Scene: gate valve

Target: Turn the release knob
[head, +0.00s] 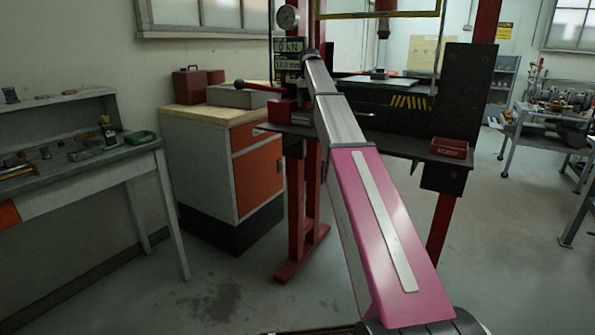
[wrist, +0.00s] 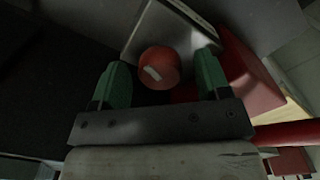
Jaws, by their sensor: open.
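The red round knob (wrist: 160,67) shows in the wrist view, with a pale mark on its face. It lies in front of a grey metal block (wrist: 165,28). My gripper (wrist: 161,72) is open, with one green finger on the left of the knob and one on the right. A gap shows on both sides; I cannot tell how deep the knob sits between the fingers. In the head view my arm reaches to the left side of the red press frame (head: 296,190). My fingers and the knob cannot be made out there.
A red block (wrist: 248,75) stands close to the right finger. A red lever (head: 262,88) with a ball end sticks out left from the press. Dark press panels stand to the right, with a small red tray (head: 449,148). A wooden-topped cabinet (head: 240,150) stands at left.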

